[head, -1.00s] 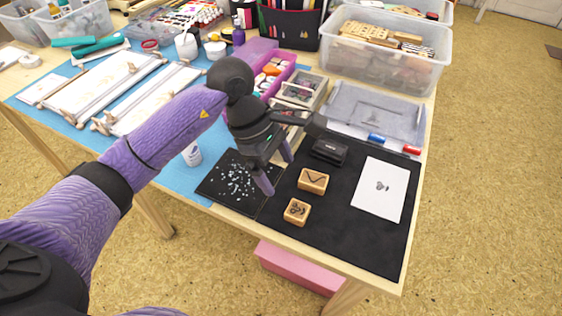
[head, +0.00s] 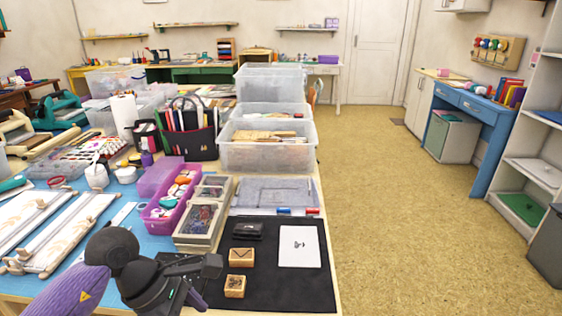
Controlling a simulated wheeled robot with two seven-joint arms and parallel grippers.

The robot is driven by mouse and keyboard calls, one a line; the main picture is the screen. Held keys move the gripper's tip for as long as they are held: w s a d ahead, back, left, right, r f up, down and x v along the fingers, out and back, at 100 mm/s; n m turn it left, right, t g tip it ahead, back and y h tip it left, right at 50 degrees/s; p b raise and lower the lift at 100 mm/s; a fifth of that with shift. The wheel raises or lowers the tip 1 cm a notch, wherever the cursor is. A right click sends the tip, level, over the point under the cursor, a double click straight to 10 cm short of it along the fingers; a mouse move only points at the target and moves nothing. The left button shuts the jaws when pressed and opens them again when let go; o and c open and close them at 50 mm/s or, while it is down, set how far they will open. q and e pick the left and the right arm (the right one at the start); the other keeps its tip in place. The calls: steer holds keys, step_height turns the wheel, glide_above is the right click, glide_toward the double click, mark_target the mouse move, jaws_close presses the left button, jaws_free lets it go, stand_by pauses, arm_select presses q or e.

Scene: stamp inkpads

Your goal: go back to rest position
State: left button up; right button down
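My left arm's gripper (head: 190,296) is at the lower left of the head view, above the near part of the table and left of the stamps. Only part of its fingers shows, so its opening is unclear; I see nothing held in it. A wooden stamp with a check-like mark (head: 241,257) and a second wooden stamp with a dark design (head: 234,287) lie on the black mat (head: 285,290). A black inkpad case (head: 247,231) sits behind them. A white sheet (head: 300,246) with a small dark mark lies to the right. My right gripper is out of view.
Behind the mat are a grey clear tray (head: 276,193), a purple organizer (head: 172,196), and clear plastic bins (head: 266,150). Wooden frames (head: 50,240) lie on the blue mat at left. The floor (head: 420,230) right of the table is open.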

arm_select(q)
steer(key=w+d+f+n+t+h, duration=0.35)
steer(key=d+f+n+h, duration=0.4)
steer(key=n, duration=0.65)
steer(key=a+f+n+t, duration=0.5)
steer(key=f+n+t, duration=0.15)
steer(key=n, duration=0.55)
steer(key=s+a+f+n+y, duration=0.4)
steer(key=s+f+n+y, duration=0.15)
steer(key=f+n, duration=0.25)
steer(key=s+a+f+n+y, duration=0.4)
steer(key=s+f+n+y, duration=0.15)
steer(key=f+n, duration=0.2)
steer(key=s+f+n+g+y, duration=0.1)
steer(key=s+f+n+g, duration=0.1)
steer(key=s, duration=0.7)
steer(key=s+a+f+n+g, duration=0.1)
steer(key=s+f+n+g, duration=0.2)
steer(key=s, duration=0.6)
steer(key=s+a+f+n+g+y, duration=0.1)
steer(key=s+f+n+g, duration=0.2)
steer(key=s, duration=0.7)
steer(key=shift+f+n+g+y+p, duration=0.25)
steer(key=shift+n+g+y+p, duration=0.1)
steer(key=shift+n+g, duration=0.45)
